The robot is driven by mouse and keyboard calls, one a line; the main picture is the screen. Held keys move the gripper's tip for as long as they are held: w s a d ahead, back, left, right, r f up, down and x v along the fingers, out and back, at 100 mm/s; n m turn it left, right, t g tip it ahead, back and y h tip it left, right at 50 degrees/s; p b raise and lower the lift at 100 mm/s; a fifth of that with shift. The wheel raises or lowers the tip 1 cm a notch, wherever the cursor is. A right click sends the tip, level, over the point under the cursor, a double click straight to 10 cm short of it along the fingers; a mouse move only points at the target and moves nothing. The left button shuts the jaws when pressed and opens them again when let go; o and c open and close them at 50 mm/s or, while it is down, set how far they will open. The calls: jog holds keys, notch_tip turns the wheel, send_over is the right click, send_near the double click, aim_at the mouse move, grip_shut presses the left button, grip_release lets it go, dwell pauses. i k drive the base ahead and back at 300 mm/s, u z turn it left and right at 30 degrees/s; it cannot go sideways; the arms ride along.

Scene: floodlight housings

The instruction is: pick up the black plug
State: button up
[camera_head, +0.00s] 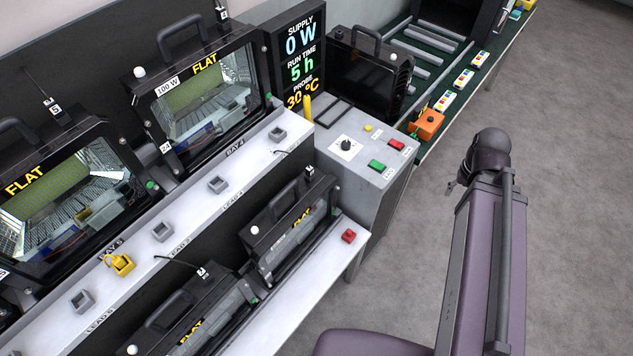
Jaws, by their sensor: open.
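I cannot single out the black plug with certainty. Small black pieces with white number tags show at the upper left housing (55,108), at the lower housing in front (202,273) and at the housing beside the grey cabinet (309,173). Thin black leads run over the shelf edge near the last two. My arm rises at the right, over the floor and apart from the benches. My gripper's fingers cannot be made out.
The white shelf (200,205) carries several grey sockets, one of them (218,184) near the middle. Floodlight housings stand behind and below it. A grey control cabinet (350,165) and a display (299,55) stand at its right end. The floor at right is clear.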

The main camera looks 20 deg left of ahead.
aim_at(310, 172)
jog(key=z, duration=0.05)
jog(key=k, duration=1.75)
jog(key=u, duration=1.05)
jog(key=i, duration=1)
jog(key=u, duration=0.1)
